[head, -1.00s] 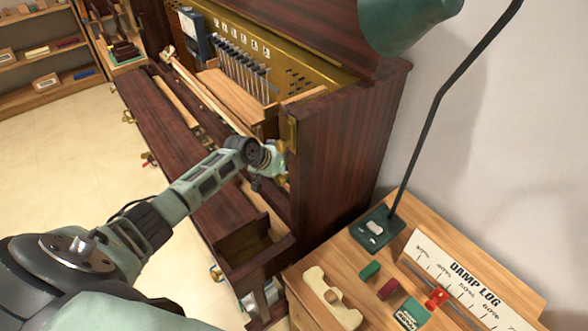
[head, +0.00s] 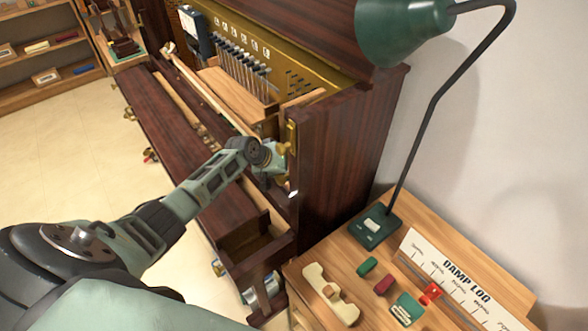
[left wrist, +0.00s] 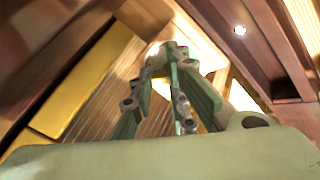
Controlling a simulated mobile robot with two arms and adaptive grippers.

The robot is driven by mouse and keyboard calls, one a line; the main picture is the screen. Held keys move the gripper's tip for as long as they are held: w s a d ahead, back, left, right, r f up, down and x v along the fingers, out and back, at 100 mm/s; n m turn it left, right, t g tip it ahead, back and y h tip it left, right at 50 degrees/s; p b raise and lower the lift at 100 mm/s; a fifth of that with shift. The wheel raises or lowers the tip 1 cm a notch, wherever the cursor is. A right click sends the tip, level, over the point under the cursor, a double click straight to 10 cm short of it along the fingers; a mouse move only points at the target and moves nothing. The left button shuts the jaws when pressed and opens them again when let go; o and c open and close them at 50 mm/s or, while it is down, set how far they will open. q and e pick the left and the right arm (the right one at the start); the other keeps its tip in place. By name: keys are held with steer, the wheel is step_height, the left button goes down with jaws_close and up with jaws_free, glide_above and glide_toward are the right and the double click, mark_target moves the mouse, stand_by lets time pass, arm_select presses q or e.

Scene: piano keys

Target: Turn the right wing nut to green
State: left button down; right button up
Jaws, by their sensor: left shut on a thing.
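My left arm reaches from the lower left in the head view to the inner side of the piano's right end. My left gripper (head: 281,166) is there, just below a brass fitting (head: 291,137) on the case. In the left wrist view its fingers (left wrist: 172,62) come together at the tips. It is shut on a small part that the fingers mostly hide, which I take to be the right wing nut. I cannot see any colour mark on it. My right gripper is not in view.
The dark wooden piano case (head: 345,150) stands open, with its front panel (head: 170,130) down. A side table at the right holds a green lamp (head: 405,30), a damp log board (head: 465,285), a pale wooden piece (head: 330,293) and small coloured blocks. A shelf stands far left.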

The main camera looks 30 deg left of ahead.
arm_select(q)
steer(key=shift+s+a+f, duration=0.4)
steer(key=shift+a+f, duration=0.05)
steer(key=shift+a, duration=0.25)
steer(key=shift+r+n+p, duration=0.2)
steer(key=shift+n+p, duration=0.7)
steer(key=shift+p, duration=0.05)
steer(key=shift+f+n+p, duration=0.15)
steer(key=shift+n+p, duration=0.3)
steer(key=shift+n, duration=0.35)
steer(key=c, duration=2)
jaws_free()
steer(key=shift+f, duration=0.15)
steer(key=o, duration=0.6)
steer(key=shift+s+a, duration=0.1)
steer(key=shift+a, duration=0.2)
steer(key=shift+c, duration=0.2)
steer(key=o, duration=0.4)
steer(key=shift+d, duration=0.15)
steer(key=shift+w+d+r, duration=0.2)
steer(key=shift+w+d, duration=0.05)
